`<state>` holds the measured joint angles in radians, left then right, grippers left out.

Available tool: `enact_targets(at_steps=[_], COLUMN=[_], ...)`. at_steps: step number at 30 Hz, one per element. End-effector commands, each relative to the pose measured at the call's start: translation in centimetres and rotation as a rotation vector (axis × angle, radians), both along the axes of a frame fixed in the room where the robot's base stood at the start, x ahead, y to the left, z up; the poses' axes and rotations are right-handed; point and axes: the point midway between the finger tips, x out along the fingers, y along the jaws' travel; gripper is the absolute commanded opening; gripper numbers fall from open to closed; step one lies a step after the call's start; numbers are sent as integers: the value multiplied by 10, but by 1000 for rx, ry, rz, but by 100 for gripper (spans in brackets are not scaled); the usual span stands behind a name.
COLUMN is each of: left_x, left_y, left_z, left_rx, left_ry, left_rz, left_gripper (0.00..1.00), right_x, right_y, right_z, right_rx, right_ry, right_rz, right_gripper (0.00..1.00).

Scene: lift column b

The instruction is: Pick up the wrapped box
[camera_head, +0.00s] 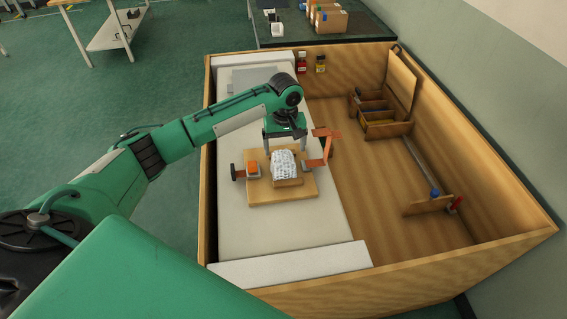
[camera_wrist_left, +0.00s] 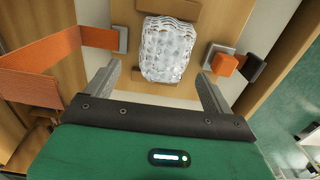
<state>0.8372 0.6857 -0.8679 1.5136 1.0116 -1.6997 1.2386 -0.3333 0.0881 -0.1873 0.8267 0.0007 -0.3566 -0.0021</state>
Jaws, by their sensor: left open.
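The wrapped box (camera_head: 284,164), white with a dark pattern, sits on a wooden board (camera_head: 262,191) on the white surface inside the large wooden crate. In the left wrist view the wrapped box (camera_wrist_left: 168,48) lies ahead of the fingers, near the middle. My left gripper (camera_head: 286,147) is open, just behind the box in the head view. In the wrist view its two fingers (camera_wrist_left: 158,76) stand apart, one to each side of the box's near end, and nothing is between their bases. My right gripper is not in view.
An orange strap (camera_head: 328,145) stands up right of the box; an orange block (camera_head: 252,167) lies left. The crate's right floor is mostly clear.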

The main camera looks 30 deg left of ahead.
Motion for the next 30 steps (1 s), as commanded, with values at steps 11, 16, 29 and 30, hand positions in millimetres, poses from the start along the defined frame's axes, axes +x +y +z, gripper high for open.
enact_targets(at_steps=[11,16,29,30], left_x=[-9,-9,-9,-9], left_y=[1,1,1,1], left_z=[-38,-58,-61,-61], left_rx=[1,-1,0,0], left_ry=[2,-1,-1,-1], left_rz=[0,0,-1,-1], left_gripper=[86,86,55,47], right_x=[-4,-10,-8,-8], right_y=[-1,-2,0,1], right_z=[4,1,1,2], right_rx=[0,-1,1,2], right_ry=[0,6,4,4], right_rz=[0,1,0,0], right_gripper=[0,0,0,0])
